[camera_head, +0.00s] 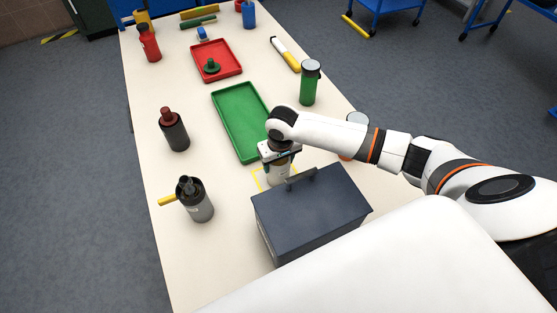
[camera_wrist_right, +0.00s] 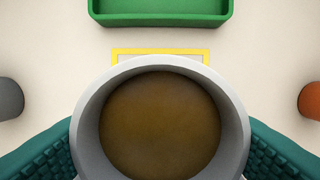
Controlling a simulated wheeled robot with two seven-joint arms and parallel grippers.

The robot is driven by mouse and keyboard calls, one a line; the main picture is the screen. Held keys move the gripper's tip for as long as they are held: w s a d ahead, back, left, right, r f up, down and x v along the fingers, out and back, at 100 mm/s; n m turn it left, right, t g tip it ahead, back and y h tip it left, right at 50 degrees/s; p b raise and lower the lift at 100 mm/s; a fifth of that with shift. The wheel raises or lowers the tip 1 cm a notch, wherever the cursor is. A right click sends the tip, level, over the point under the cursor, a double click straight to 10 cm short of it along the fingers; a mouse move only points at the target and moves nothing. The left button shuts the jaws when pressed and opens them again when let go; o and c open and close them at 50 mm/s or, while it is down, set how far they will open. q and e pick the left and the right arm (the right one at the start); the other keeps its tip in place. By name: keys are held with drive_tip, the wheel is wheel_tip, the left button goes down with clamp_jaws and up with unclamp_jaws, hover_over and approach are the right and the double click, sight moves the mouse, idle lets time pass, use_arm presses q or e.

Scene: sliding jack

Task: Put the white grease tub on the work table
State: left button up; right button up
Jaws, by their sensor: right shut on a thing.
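The white grease tub (camera_head: 278,175) is in my right gripper (camera_head: 279,157), at or just above the work table (camera_head: 160,234). In the right wrist view the tub's open round rim (camera_wrist_right: 93,130) and brown grease fill the middle, with teal finger pads on both sides. The tub looks upright. A yellow square outline (camera_head: 259,183) on the table shows beside and partly behind the tub; it also shows in the wrist view (camera_wrist_right: 160,52). I cannot tell whether the tub's base touches the table. My left gripper is not in view.
A dark grey toolbox (camera_head: 312,208) stands close in front of the tub, hiding part of it. A green tray (camera_head: 240,120) lies just beyond. A green jar (camera_head: 309,84) stands right. Table at left front is clear.

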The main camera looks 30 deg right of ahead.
drive_tip(key=shift+f, duration=0.2)
drive_tip(key=o, duration=1.1)
drive_tip(key=shift+o, duration=0.2)
wheel_tip(320, 180, up, 12)
drive_tip(key=s+b, duration=0.1)
drive_tip(key=shift+s, duration=0.25)
